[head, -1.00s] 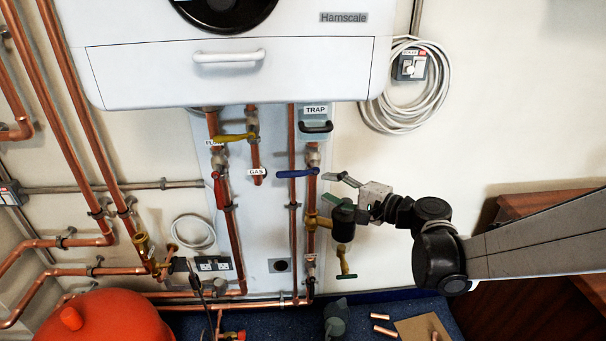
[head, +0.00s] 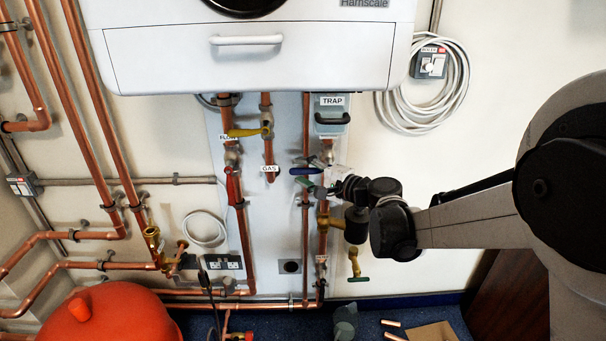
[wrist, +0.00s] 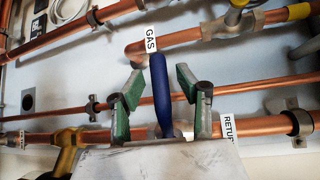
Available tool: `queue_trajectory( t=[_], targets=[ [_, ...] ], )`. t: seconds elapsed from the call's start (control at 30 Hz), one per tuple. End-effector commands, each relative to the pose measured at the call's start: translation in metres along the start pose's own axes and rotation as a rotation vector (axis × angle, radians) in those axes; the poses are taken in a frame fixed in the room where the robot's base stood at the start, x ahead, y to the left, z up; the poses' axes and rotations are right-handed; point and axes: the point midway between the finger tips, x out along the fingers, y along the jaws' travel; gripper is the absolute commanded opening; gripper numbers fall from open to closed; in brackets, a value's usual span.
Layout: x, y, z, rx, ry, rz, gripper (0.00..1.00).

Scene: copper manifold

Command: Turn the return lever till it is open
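The return lever is blue. In the head view the lever (head: 303,171) lies across its vertical copper pipe. In the wrist view the blue lever (wrist: 160,92) stands between the two green-padded fingers of my gripper (wrist: 159,76), crosswise to the pipe. The fingers are apart, with a gap visible on both sides of the lever. In the head view my gripper (head: 314,188) is at the lever, coming from the right, and partly hides the valve. The lever's base is hidden behind the gripper body in the wrist view. A partly hidden label reading "RETU" (wrist: 229,129) is beside it.
A yellow lever (head: 248,132) and a red lever (head: 232,187) are to the left. The "TRAP" box (head: 332,122) is just above. The wall to the right is mostly clear under the coiled cable (head: 400,105).

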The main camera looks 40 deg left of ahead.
Motion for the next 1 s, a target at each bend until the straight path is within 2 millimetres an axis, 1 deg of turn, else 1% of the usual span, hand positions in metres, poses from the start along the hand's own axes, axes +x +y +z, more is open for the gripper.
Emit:
queue_trajectory(
  t=[0.3, 0.37, 0.57, 0.87, 1.0],
  targets=[
    [0.0026, -0.0003, 0.0001, 0.0, 0.0, 0.0, 0.34],
    [0.0025, -0.0003, 0.0001, 0.0, 0.0, 0.0, 0.27],
    [0.0024, -0.0003, 0.0001, 0.0, 0.0, 0.0, 0.01],
    [0.0023, -0.0002, 0.0001, 0.0, 0.0, 0.0, 0.0],
    [-0.0004, 0.0, -0.0038, -0.005, 0.007, 0.005, 0.0]
  ],
)
